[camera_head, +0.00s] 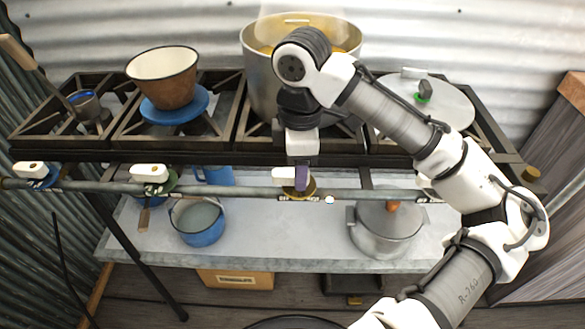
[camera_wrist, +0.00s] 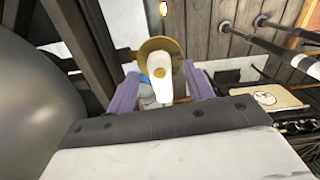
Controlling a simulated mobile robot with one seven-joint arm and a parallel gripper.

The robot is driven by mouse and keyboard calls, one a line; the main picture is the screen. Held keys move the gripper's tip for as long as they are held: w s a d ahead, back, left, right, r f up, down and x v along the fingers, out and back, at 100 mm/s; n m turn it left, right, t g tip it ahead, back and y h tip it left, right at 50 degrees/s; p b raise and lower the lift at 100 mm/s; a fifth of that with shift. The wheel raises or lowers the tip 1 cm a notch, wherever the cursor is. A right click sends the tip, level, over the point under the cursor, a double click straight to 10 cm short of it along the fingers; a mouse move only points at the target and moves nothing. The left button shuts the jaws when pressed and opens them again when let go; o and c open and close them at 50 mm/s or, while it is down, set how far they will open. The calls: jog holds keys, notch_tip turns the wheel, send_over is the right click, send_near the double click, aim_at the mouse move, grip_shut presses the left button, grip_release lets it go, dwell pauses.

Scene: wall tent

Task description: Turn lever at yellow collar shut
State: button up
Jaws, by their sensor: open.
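The yellow collar (camera_head: 304,194) sits on the grey pipe (camera_head: 235,191) along the stove's front, and its white lever (camera_head: 283,177) shows to the left of my gripper in the head view. My gripper (camera_head: 302,178) has purple fingers and points down in front of the stove at this collar. In the wrist view my gripper (camera_wrist: 162,90) is open, with the white lever (camera_wrist: 159,72) between its fingers and a gap on each side. The yellow collar (camera_wrist: 149,46) shows just beyond the lever. Part of the lever is hidden by the fingers in the head view.
Levers with a blue collar (camera_head: 45,182) and a green collar (camera_head: 168,184) sit farther left on the pipe. A large steaming pot (camera_head: 257,75) stands close behind my gripper. A blue pot (camera_head: 200,232) and a lidded pot (camera_head: 382,238) stand on the lower shelf.

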notch_tip(320, 180, up, 6)
jog(key=p, duration=0.5)
jog(key=shift+f, duration=0.2)
notch_tip(320, 180, up, 14)
jog(key=shift+p, duration=0.35)
jog(key=shift+f, duration=0.1)
